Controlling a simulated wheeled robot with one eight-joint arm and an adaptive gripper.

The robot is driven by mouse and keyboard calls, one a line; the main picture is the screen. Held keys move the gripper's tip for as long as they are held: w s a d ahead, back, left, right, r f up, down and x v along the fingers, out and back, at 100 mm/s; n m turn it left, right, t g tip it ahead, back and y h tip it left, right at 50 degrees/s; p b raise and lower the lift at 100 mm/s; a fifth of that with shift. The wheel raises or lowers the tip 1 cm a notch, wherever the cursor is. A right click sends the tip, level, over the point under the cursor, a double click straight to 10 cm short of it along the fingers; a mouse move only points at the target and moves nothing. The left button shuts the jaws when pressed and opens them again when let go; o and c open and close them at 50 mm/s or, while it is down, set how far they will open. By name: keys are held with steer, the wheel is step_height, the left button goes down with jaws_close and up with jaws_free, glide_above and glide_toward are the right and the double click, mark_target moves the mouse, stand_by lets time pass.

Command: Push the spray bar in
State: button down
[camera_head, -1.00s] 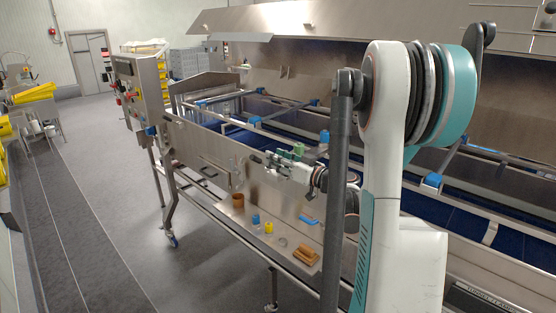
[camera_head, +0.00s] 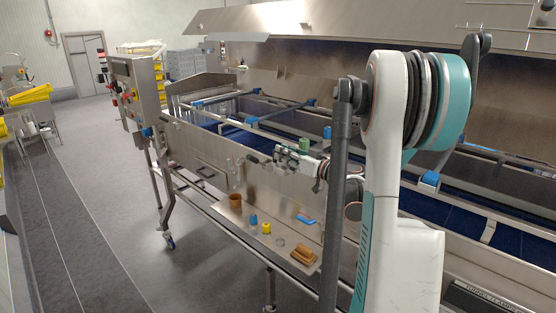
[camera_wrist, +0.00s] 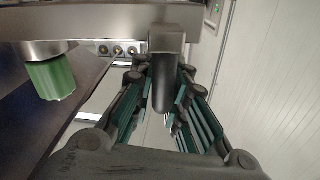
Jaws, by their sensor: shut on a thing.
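My gripper (camera_head: 277,157) is at the near side wall of the steel tunnel (camera_head: 200,140), just below its top edge. In the wrist view, my gripper (camera_wrist: 165,105) has its teal-lined fingers around a black rounded handle (camera_wrist: 162,85). The handle hangs from a metal block under a steel bar (camera_wrist: 100,22). It seems to belong to the spray bar, but I cannot tell how far in the bar sits. A green cap (camera_wrist: 50,78) is left of the fingers; a green part (camera_head: 304,144) also shows by my gripper in the head view.
A shelf (camera_head: 262,243) below my gripper holds a brown cup (camera_head: 235,201), a blue piece (camera_head: 253,220), a yellow piece (camera_head: 266,228), a blue tool (camera_head: 306,220) and a brown brush (camera_head: 304,255). A control box (camera_head: 135,85) stands at the left end.

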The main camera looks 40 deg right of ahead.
steer(key=c, duration=1.6)
jaws_free()
steer(key=shift+a+r, duration=0.1)
steer(key=shift+a, duration=0.1)
steer(key=shift+d, duration=0.1)
steer(key=shift+s, duration=0.2)
steer(key=s, duration=1.1)
steer(key=shift+s+d, duration=0.35)
steer(key=shift+d, duration=0.05)
